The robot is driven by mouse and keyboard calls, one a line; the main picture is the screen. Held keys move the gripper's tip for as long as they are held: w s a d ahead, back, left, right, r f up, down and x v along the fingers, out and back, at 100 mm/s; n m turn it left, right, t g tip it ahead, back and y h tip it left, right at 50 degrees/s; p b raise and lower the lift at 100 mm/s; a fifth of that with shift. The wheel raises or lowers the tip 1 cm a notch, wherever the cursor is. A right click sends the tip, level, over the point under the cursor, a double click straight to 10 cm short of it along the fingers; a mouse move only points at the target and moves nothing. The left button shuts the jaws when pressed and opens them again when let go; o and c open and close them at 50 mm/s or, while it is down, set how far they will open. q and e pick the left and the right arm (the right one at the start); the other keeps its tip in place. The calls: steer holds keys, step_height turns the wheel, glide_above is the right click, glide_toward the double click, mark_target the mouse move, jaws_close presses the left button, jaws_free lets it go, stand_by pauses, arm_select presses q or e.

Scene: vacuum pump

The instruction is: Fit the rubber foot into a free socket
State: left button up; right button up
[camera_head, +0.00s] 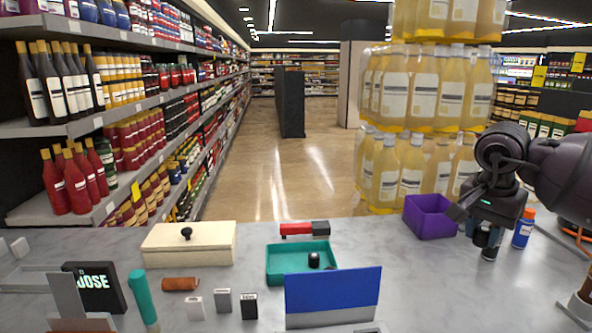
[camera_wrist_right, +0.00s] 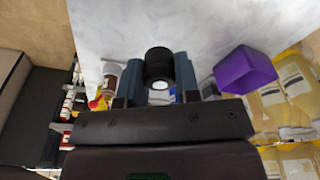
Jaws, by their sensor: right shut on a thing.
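My right gripper (camera_head: 478,222) is above the right part of the grey counter and points down. In the right wrist view its fingers (camera_wrist_right: 158,80) are closed on a short black round piece with a pale centre, which looks like the rubber foot (camera_wrist_right: 158,62). In the head view the held piece is mostly hidden by the gripper. A similar small black piece (camera_head: 314,260) stands in the teal tray (camera_head: 275,277). I cannot make out a socket in either view. My left gripper is not in view.
A purple bin (camera_head: 430,217) stands left of my right gripper, and a blue can with an orange cap (camera_head: 523,230) stands right of it. A cream box (camera_head: 188,244), a blue and white panel (camera_head: 333,296) and several small items occupy the counter's left and middle. The counter between panel and gripper is clear.

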steer(key=s+a+f+n+p, duration=0.1)
steer(key=s+a+f+n, duration=0.2)
steer(key=s+a+f, duration=0.1)
steer(key=s+a+f+n+p, duration=0.1)
steer(key=s+a+f+n, duration=0.3)
steer(key=s+a, duration=0.1)
steer(key=s+a+f+n+y+p, duration=0.1)
steer(key=s+a+f+n+p, duration=0.1)
steer(key=s+a+f+n, duration=0.1)
steer(key=shift+s+a+f+n+t, duration=0.25)
steer(key=shift+s+a, duration=0.15)
steer(key=shift+a, duration=0.2)
steer(key=shift+s+a+f+n+t, duration=0.2)
steer(key=shift+s+a, duration=0.15)
steer(key=shift+a, duration=0.2)
steer(key=shift+s+f, duration=0.25)
